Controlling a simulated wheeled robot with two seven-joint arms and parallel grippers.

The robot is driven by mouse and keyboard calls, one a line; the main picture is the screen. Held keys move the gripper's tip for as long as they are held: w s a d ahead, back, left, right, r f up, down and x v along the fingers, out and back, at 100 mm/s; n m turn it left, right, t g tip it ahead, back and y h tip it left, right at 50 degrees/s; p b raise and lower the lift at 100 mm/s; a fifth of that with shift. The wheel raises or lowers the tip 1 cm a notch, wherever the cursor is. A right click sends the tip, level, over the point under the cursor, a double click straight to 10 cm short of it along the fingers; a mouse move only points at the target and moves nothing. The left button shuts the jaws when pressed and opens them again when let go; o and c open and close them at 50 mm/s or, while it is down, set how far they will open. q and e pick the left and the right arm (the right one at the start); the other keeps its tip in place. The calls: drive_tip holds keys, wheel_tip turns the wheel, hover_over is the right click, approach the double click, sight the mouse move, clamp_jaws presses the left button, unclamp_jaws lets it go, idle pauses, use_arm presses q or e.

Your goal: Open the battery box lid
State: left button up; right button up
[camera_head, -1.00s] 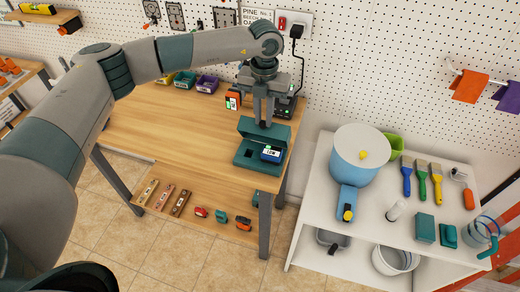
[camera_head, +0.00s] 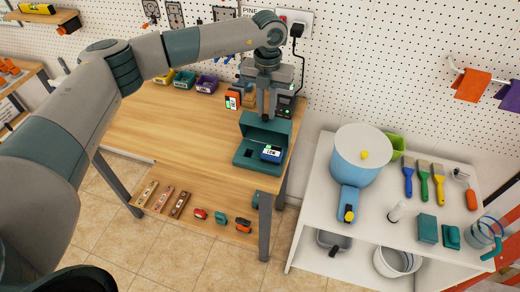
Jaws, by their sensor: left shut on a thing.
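The teal battery box (camera_head: 243,164) sits near the right end of the wooden workbench. Its teal lid (camera_head: 280,130) stands raised at the back of the box, leaving the inside exposed. A blue battery (camera_head: 271,155) with a small white display sits in the right part of the box, beside a dark empty slot. My left gripper (camera_head: 265,117) points down from above and is shut on the lid's upper edge; the exact contact is small and partly hidden by the fingers. My right gripper is not in view.
A charger-like device (camera_head: 286,106) with green lights and an orange-and-black item (camera_head: 233,98) stand behind the box. Coloured bins (camera_head: 207,85) are along the wall. The bench's left part is clear. A white cart (camera_head: 385,220) with a blue pot and brushes stands right.

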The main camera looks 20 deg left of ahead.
use_arm(q)
drive_tip(key=shift+w, duration=0.1)
drive_tip(key=shift+w+f+b, duration=0.1)
drive_tip(key=shift+w+b, duration=0.6)
drive_tip(key=shift+w, duration=0.6)
drive_tip(key=shift+w, duration=0.1)
drive_tip(key=shift+w+f+b, duration=0.2)
drive_tip(key=shift+w+b, duration=0.35)
drive_tip(key=shift+w, duration=0.05)
drive_tip(key=shift+w+f+b, duration=0.15)
drive_tip(key=shift+w+b, duration=0.4)
drive_tip(key=shift+w, duration=0.05)
drive_tip(key=shift+f, duration=0.1)
